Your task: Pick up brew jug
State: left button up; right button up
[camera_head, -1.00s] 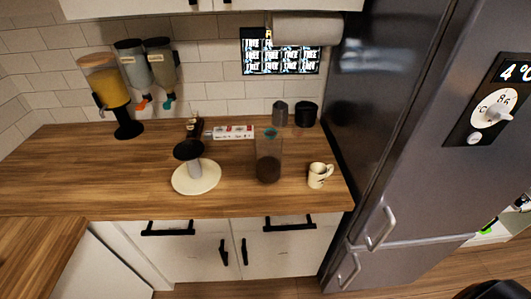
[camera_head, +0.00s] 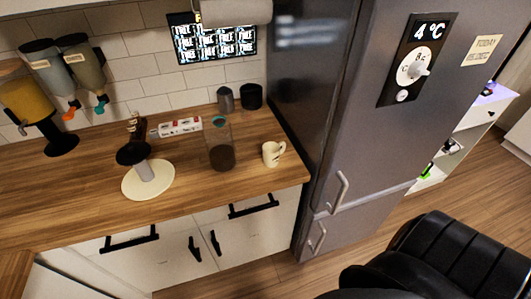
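The brew jug looks to be the tall clear jug (camera_head: 221,158) with dark contents and a teal-green spot at its top. It stands upright on the wooden counter (camera_head: 75,193), left of a cream mug (camera_head: 273,153). Nothing is seen touching it. Neither my left nor my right gripper is in view, so their state does not show.
A white round base with a black-topped post (camera_head: 133,186) stands left of the jug. A grey fridge (camera_head: 345,110) bounds the counter at right. A black padded seat-like object (camera_head: 450,255) fills the lower right.

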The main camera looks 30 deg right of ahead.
aim_at(221, 147)
jog(key=j+z, duration=0.2)
jog(key=z, duration=1.4)
jog(key=k+j, duration=0.2)
jog(key=j, duration=0.2)
